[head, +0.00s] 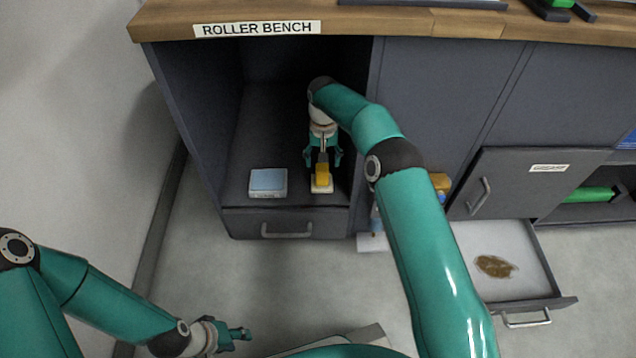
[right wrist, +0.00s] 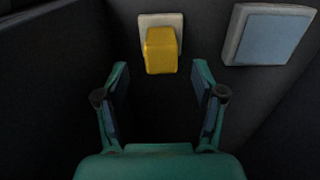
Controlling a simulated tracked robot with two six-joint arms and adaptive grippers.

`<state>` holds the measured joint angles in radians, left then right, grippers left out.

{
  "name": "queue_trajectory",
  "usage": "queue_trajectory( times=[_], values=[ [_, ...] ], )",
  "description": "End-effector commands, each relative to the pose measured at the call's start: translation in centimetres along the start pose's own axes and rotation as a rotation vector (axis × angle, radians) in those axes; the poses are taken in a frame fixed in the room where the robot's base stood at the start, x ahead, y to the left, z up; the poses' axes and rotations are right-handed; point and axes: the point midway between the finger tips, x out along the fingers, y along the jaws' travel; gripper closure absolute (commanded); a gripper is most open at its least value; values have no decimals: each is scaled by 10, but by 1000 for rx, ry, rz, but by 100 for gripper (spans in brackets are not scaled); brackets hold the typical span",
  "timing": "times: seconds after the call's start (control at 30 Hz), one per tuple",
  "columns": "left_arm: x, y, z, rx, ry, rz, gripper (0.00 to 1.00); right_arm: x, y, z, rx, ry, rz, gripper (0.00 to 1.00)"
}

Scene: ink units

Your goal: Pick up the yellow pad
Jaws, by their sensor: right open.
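The yellow pad (head: 322,174) stands on a small pale base (head: 321,188) in the open compartment of the roller bench. My right gripper (head: 323,157) reaches into that compartment and is just above and behind the pad. In the right wrist view the yellow pad (right wrist: 161,50) is beyond the open fingertips (right wrist: 160,82), roughly centred between them. The fingers do not appear to touch it. My left gripper (head: 240,334) is low at the left, over the floor and away from the bench; its jaw state is unclear.
A blue-topped block (head: 268,181) lies left of the pad and also shows in the right wrist view (right wrist: 272,38). The compartment's side walls are close around my right arm. An open drawer (head: 470,240) with a brown stain juts out at the right.

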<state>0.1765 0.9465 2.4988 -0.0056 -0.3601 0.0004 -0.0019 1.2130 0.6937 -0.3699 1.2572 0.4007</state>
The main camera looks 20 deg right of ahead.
Motion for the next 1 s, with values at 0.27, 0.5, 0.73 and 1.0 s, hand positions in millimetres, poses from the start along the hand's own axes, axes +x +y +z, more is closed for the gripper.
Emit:
queue_trajectory(
  times=[0.27,0.5,0.73,1.0],
  values=[
    [8,-3,0,0,0,0,60,23,0,0,1,0,0,31],
    [27,-10,0,0,0,0,60,54,-2,-1,1,-1,0,31],
    [34,-12,0,0,0,0,60,72,-1,-1,2,0,-1,31],
    [32,-12,0,0,0,0,60,71,-1,-1,2,0,-1,43]
  ],
)
